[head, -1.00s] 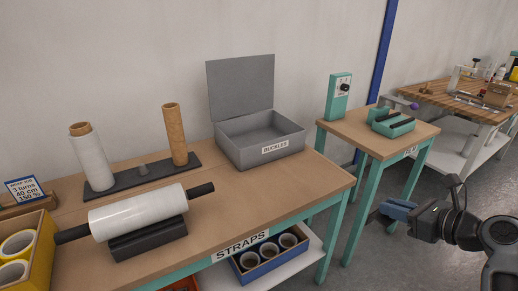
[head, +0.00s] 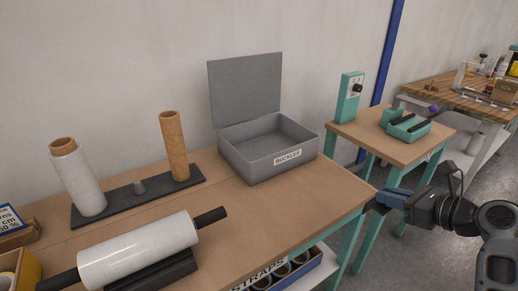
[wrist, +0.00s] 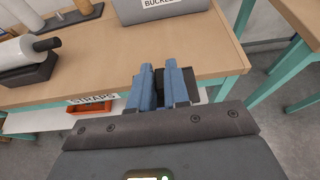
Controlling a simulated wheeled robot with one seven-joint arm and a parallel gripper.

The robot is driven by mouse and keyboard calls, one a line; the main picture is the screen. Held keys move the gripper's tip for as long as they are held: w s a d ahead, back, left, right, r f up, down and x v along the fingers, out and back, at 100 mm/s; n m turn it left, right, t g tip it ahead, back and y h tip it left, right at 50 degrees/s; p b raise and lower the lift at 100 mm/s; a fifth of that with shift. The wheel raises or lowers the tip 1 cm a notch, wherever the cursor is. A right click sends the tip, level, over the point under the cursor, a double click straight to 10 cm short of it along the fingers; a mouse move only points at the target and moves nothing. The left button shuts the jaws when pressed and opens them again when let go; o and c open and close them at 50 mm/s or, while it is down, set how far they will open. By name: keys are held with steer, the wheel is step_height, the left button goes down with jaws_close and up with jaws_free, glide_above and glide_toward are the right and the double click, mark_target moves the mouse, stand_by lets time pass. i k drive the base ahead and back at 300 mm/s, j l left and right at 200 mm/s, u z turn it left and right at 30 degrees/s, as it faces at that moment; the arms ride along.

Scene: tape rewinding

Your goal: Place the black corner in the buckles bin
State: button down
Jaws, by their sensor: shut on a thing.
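The buckles bin (head: 246,165) is a grey box with its lid raised and a "BUCKLES" label on its front wall, standing on the wooden table. Its front also shows at the top of the wrist view (wrist: 135,12). My gripper (head: 382,199) is at the table's right front corner, to the right of and nearer than the bin. Its blue fingers are shut on the black corner (wrist: 159,84), a small dark piece mostly hidden between and behind them. The bin's visible inside looks empty.
The wooden table (head: 290,205) has clear room between bin and front edge. A film roll (head: 140,248) lies on a black cradle at left; upright rolls stand on a dark base behind. A smaller teal-legged table (head: 385,143) stands right, beyond a gap.

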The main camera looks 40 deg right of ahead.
mark_target(260, 154)
steer(key=i+l, duration=0.15)
steer(key=i, duration=1.35)
